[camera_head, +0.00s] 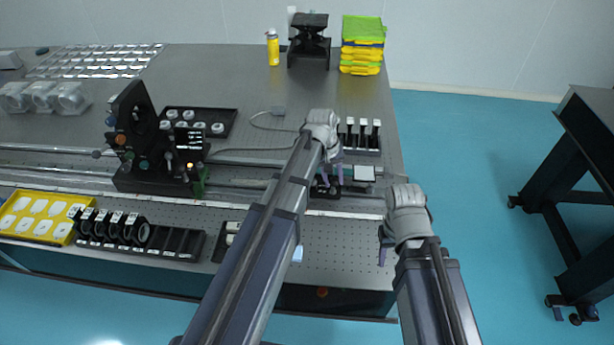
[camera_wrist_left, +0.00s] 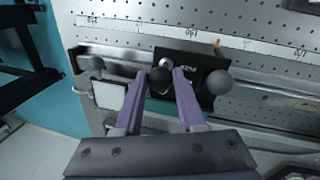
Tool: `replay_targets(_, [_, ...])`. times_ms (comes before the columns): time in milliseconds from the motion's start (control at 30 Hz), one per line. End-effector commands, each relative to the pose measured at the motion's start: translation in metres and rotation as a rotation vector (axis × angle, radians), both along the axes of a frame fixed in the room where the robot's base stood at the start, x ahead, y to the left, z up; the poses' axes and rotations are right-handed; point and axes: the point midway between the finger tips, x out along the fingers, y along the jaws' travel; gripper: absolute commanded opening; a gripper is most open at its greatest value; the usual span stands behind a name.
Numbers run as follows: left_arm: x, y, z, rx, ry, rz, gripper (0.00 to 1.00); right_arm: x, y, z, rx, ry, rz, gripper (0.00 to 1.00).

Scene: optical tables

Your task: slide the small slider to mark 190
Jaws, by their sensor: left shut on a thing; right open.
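The small slider (camera_wrist_left: 205,98) is a dark block with round black knobs on the rail (camera_wrist_left: 270,85). In the left wrist view, the purple fingers of my left gripper (camera_wrist_left: 161,82) are closed about one black knob of it. In the head view the slider (camera_head: 322,191) is partly hidden by my left arm, and my left gripper (camera_head: 333,172) is above it. A small orange pointer (camera_wrist_left: 217,43) stands by the strip. My right gripper (camera_head: 385,248) is open and empty near the table's right front.
A carriage with a pale square plate (camera_head: 364,173) stands on the rail just right of the slider; its plate shows in the left wrist view (camera_wrist_left: 109,95). A black optical assembly (camera_head: 155,145) stands farther left. A rack of black mounts (camera_head: 365,133) lies behind the rail.

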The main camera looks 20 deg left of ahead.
Motion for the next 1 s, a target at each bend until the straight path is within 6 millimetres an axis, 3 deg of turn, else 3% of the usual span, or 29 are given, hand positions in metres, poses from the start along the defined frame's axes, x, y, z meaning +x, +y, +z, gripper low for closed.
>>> replay_targets(100, [0.006,-0.023,0.0,0.0,0.002,-0.002,0.0,0.0,0.0,0.0,0.0,0.0,0.0,0.5])
replay_targets(300, [0.01,-0.043,0.0,0.001,0.002,-0.001,0.0,0.0,0.0,0.0,0.0,0.0,0.0,0.5])
replay_targets(800, [0.012,-0.048,0.0,0.001,0.002,0.002,0.0,0.0,0.0,0.0,0.0,0.0,0.0,0.5])
replay_targets(833, [0.012,-0.048,0.0,0.001,0.002,0.002,0.43,0.0,0.0,0.0,0.0,0.0,0.0,0.5])
replay_targets(1000, [0.012,-0.048,0.0,0.002,0.001,0.001,0.62,0.0,0.0,0.0,0.0,0.0,0.0,0.5])
